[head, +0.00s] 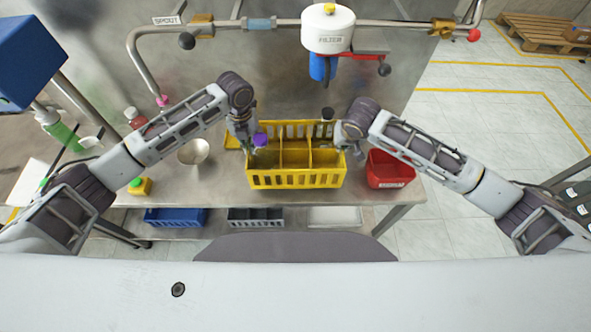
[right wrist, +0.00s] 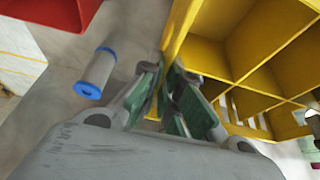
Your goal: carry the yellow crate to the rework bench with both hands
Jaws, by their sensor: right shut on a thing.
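The yellow crate (head: 295,179) sits on the grey metal bench, divided into open compartments. A purple-capped bottle (head: 261,141) shows at its left part, and a dark-capped bottle (head: 327,114) at its back right. My right gripper (head: 345,143) is at the crate's right end; in the right wrist view its fingers (right wrist: 172,95) are shut on the edge of the yellow wall (right wrist: 179,30). My left gripper (head: 245,138) is at the crate's left end; its fingertips are too small and covered to tell their state. I cannot tell which surface is the rework bench.
A red bin (head: 390,171) stands close to the crate's right. A white cylinder with a blue end (right wrist: 97,74) lies between them. A metal bowl (head: 193,152) and yellow container (head: 140,186) are on the left. A pipe with a white filter housing (head: 328,29) hangs behind.

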